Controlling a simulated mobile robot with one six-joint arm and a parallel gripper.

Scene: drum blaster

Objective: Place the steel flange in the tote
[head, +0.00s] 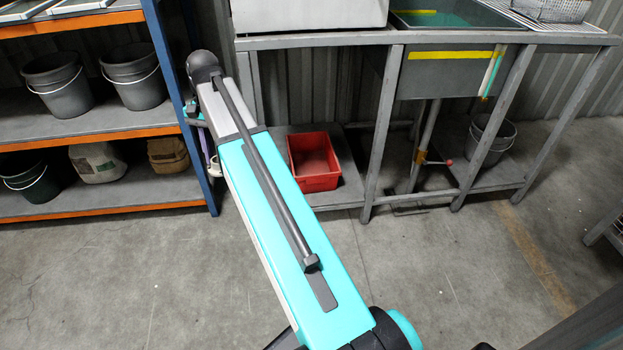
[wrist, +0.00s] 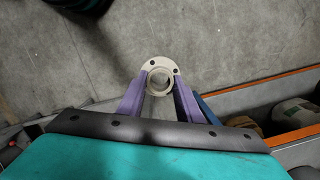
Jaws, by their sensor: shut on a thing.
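The steel flange (wrist: 160,66) is a pale metal ring with bolt holes around a central opening. In the wrist view my gripper (wrist: 160,80) has its two purple fingers shut on the flange, one on each side. In the head view my gripper (head: 207,150) is largely hidden behind my arm, with a small part of the flange (head: 214,168) showing below it. The red tote (head: 317,185) stands on the lower shelf of the steel bench, to the right of my gripper. The part of its inside that shows looks empty.
A blue and orange rack (head: 115,213) with buckets and sacks stands close on the left of my gripper. The steel bench (head: 384,120) has legs and a top around the tote. A grey bucket (head: 491,140) sits on its right. The concrete floor in front is clear.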

